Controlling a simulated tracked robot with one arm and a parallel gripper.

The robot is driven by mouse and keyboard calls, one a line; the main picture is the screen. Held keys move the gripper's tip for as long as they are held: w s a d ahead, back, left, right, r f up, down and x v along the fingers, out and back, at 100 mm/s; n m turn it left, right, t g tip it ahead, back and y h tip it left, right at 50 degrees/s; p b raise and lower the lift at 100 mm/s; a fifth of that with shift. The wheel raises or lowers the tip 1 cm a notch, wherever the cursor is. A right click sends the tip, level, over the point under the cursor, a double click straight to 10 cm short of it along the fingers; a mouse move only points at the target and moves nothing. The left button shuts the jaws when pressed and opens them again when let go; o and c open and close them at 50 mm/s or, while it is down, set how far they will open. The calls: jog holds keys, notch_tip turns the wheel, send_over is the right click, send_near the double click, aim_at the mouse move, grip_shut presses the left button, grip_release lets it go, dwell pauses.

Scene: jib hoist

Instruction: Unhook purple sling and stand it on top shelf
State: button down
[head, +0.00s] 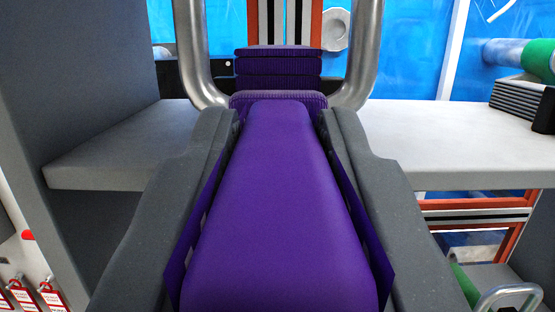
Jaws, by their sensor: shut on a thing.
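The purple sling (270,205) runs from the bottom of the head view up to the middle, with ribbed folded layers (278,68) at its far end. My gripper (279,117) is shut on it, with one grey finger on each side. A bent steel tube link (362,55) rises on both sides of the sling's far end and leaves the top of the picture. The pale grey shelf (430,145) spreads behind and to both sides. The sling hides the shelf's middle, and I cannot tell whether the sling touches the shelf. No hoist hook is visible.
A grey upright panel (75,80) closes the left side. A black ribbed item (522,104) and a green cylinder (538,60) are at the right. Red-and-white tags (50,297) hang low left. Another steel loop (508,295) is below right.

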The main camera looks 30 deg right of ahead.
jog(key=shift+w+d+f+p, duration=0.2)
jog(key=shift+w+d, duration=0.5)
jog(key=shift+w, duration=0.45)
jog(key=shift+w+d+f+p, duration=0.15)
jog(key=shift+w+d+p, duration=0.1)
jog(key=shift+w+d, duration=0.7)
jog(key=shift+w+d+f+p, duration=0.2)
jog(key=shift+w+d, duration=0.3)
jog(key=shift+w, duration=0.85)
jog(key=shift+w+d+f, duration=0.1)
jog(key=shift+w+f, duration=0.15)
jog(key=shift+s+f+b, duration=0.1)
jog(key=shift+f+b, duration=0.8)
jog(key=shift+b, duration=0.2)
jog(key=c, duration=1.2)
grip_release()
jog(key=shift+o, duration=0.2)
jog(key=shift+s, duration=0.1)
